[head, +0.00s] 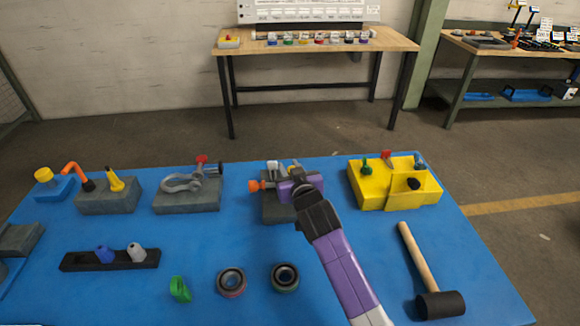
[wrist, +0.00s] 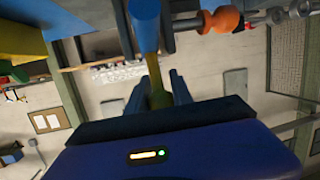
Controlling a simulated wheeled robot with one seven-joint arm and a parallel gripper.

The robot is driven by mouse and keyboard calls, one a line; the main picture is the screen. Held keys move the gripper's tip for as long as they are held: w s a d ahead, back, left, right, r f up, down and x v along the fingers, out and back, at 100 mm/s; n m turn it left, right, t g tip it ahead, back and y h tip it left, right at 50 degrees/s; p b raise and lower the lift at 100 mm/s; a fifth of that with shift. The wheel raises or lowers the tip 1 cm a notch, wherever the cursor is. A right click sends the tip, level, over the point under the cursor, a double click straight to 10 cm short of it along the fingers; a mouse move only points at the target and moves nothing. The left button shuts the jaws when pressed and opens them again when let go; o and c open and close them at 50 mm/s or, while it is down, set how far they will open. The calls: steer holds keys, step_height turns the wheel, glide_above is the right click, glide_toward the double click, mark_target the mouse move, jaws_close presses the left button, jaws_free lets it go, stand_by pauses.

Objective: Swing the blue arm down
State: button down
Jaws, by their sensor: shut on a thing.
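The blue arm (wrist: 145,24) shows at the top of the wrist view, with a yellowish end part running down between my fingers. My gripper (wrist: 158,92) is shut on it, one dark finger on either side. In the head view my purple gripper (head: 294,187) is over the grey block fixture (head: 280,210) at the middle of the blue table and hides the blue arm there. An orange knob (head: 256,186) sticks out to the left of the gripper; in the wrist view the knob (wrist: 222,20) is right of the blue arm, beside a metal rod.
The yellow box (head: 374,198) stands to the right on the blue table (head: 200,250). A grey block with a shackle (head: 183,182) stands to the left. A mallet (head: 418,265) lies front right. Two round rings (head: 231,282) and a green piece (head: 180,290) lie in front.

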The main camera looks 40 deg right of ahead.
steer(key=shift+f, duration=0.9)
steer(key=c, duration=1.1)
jaws_free()
steer(key=shift+w, duration=0.1)
steer(key=shift+c, duration=0.2)
steer(key=shift+r, duration=0.15)
steer(key=shift+r, duration=0.15)
steer(key=shift+b+v, duration=0.6)
steer(key=shift+v, duration=3.25)
